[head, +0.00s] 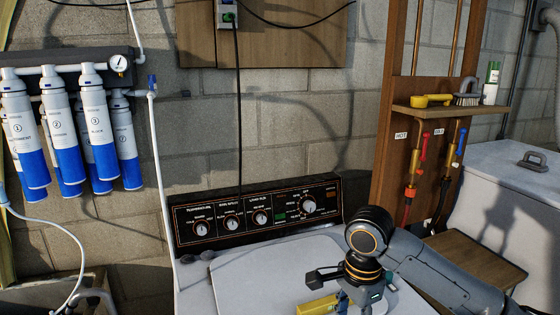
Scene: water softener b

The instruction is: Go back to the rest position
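My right arm comes in from the right over the white appliance top (240,285). Its dark wrist and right gripper (345,298) are low in the picture, right of centre. The fingertips are not clearly visible, so I cannot tell whether the gripper is open or shut. A yellow piece (317,305) shows beside the gripper at the bottom edge; I cannot tell if it is held. My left gripper is not in view.
A black control panel (258,215) with knobs stands behind the arm. White-and-blue filter cartridges (62,140) hang on the left wall. A wooden shelf (450,109) holds a yellow item, a brush and a bottle. A pale lidded chest (520,180) stands at right.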

